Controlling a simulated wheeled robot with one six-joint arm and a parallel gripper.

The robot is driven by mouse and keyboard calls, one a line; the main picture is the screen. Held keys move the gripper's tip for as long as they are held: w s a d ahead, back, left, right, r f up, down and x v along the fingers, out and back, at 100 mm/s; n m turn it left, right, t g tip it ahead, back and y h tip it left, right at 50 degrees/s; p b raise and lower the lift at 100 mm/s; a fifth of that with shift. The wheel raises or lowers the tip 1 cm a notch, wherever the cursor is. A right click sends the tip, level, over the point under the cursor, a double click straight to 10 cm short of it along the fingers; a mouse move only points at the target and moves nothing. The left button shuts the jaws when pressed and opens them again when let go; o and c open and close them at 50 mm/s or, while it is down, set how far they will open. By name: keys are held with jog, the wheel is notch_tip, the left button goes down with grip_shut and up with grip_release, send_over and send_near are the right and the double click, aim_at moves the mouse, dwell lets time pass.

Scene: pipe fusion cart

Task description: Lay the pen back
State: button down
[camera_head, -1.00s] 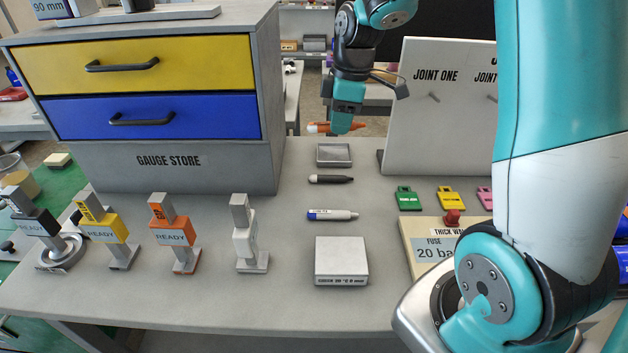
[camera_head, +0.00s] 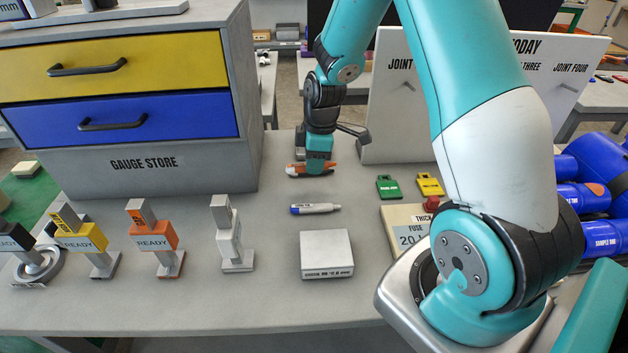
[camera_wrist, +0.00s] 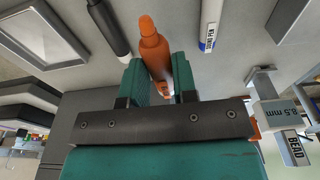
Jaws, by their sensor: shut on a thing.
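My gripper (camera_head: 317,170) is low over the far part of the grey bench. It is shut on an orange pen (camera_wrist: 150,42), which lies crosswise between the fingers, and the pen's orange end (camera_head: 298,170) shows at the left of the fingers. In the wrist view, the pen sits between a black pen (camera_wrist: 108,28) and a white and blue pen (camera_wrist: 212,18). The white and blue pen also lies nearer in the head view (camera_head: 316,208). The black pen is hidden by my gripper in the head view. Whether the orange pen touches the bench I cannot tell.
A shallow grey tray (camera_wrist: 72,52) is at the left in the wrist view. Gauge store drawers (camera_head: 140,165) stand to the left. A grey block (camera_head: 327,255), stand-up gauges (camera_head: 155,240), green tag (camera_head: 389,187) and yellow tag (camera_head: 430,184) are nearby. A white board (camera_head: 400,110) stands behind.

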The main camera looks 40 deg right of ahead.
aim_at(313, 192)
jog(key=shift+f+p, duration=0.45)
jog(key=shift+f, duration=2.95)
jog(key=c, duration=0.9)
grip_release()
jog(key=shift+f+b, duration=0.25)
jog(key=shift+b, duration=0.05)
notch_tip(313, 192, up, 17)
jog(key=s+d+b, duration=0.2)
jog(key=b, duration=0.1)
jog(key=s+a+r+m+y, duration=0.1)
jog(key=s+a+r, duration=0.3)
jog(key=a, duration=0.5)
jog(key=s+a+r+m+y, duration=0.1)
jog(key=s+a+r, duration=0.2)
jog(key=s+a, duration=0.35)
jog(key=s+a+r+m+y, duration=0.1)
jog(key=s+a+m, duration=0.1)
jog(key=s+a, duration=0.6)
jog(key=shift+s+a+r+g, duration=0.25)
jog(key=shift+s+g, duration=0.15)
jog(key=shift+s, duration=0.65)
